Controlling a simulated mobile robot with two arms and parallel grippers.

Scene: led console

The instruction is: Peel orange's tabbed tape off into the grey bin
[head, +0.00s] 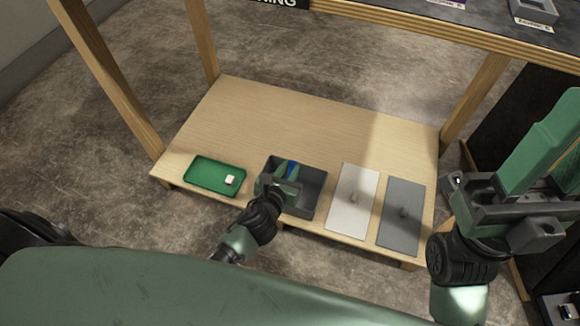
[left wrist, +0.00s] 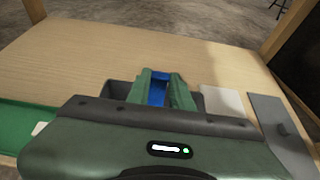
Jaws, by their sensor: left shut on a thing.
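My left gripper (head: 288,170) is shut on a small blue strip (head: 293,171), which looks like a piece of tape. The strip also shows between the green fingers in the left wrist view (left wrist: 158,90). The gripper is over the dark grey bin (head: 313,196) on the low wooden table; its hand hides part of the bin. I cannot tell whether the strip touches the bin. No orange thing with tape on it can be made out. My right gripper (head: 545,150) is at the right edge of the head view, partly cut off, away from the table; its jaw gap is unclear.
A green tray (head: 205,183) with a small white block (head: 231,179) lies left of the bin. A white panel (head: 350,215) and a grey panel (head: 401,222), each with a knob, lie to its right. The back of the wooden table (head: 300,120) is clear. Wooden legs carry a higher surface (head: 440,25).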

